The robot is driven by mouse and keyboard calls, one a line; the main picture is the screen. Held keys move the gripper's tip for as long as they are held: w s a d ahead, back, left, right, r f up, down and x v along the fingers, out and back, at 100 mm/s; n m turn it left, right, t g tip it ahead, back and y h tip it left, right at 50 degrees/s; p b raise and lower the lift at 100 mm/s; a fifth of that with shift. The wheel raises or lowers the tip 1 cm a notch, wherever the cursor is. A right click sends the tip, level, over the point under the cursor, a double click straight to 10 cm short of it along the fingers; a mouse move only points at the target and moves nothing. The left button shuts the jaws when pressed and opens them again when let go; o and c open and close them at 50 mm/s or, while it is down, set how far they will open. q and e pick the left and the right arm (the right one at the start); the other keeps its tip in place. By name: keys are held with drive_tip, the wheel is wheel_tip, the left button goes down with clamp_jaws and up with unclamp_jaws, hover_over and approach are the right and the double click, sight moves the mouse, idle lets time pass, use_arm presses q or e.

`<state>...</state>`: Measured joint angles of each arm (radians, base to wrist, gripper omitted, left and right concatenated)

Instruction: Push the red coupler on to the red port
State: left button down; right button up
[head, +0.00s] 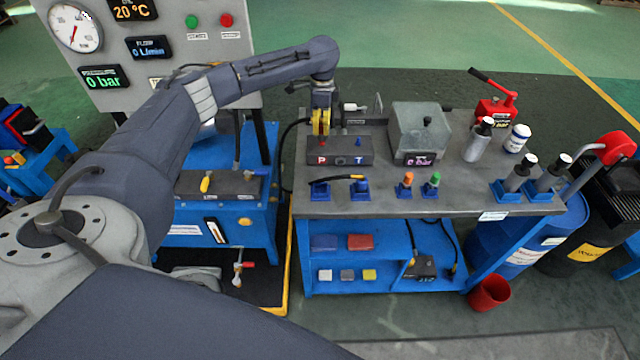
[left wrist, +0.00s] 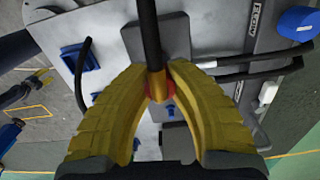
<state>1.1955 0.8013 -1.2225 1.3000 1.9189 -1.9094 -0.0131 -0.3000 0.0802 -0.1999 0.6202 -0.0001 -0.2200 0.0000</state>
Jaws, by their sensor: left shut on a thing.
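My left gripper (head: 321,124) has yellow fingers and is over the port block (head: 345,158) on the bench, at the end marked P. In the left wrist view the fingers (left wrist: 157,92) are shut on the red coupler (left wrist: 157,86), a brass-coloured piece with red at its sides. A black hose (left wrist: 149,35) runs from it toward the top of that view. In the head view a small red patch shows just below the fingertips; I cannot tell whether it is coupler or red port, nor whether they touch. The blue port (head: 358,143) is to the right, by the T.
Blue holders with orange (head: 406,180) and green (head: 433,180) plugs stand at the bench front. A grey box (head: 420,125) is to the right of the port block. Bottles (head: 479,140) and a red hand pump (head: 496,108) stand further right. A gauge panel (head: 150,50) rises at the back left.

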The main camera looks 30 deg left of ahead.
use_arm(q)
drive_tip(key=shift+f, duration=0.8)
drive_tip(key=c, duration=1.2)
unclamp_jaws()
drive_tip(key=shift+c, duration=0.2)
drive_tip(key=shift+r, duration=0.1)
drive_tip(key=shift+r, duration=2.35)
drive_tip(key=shift+r, duration=0.1)
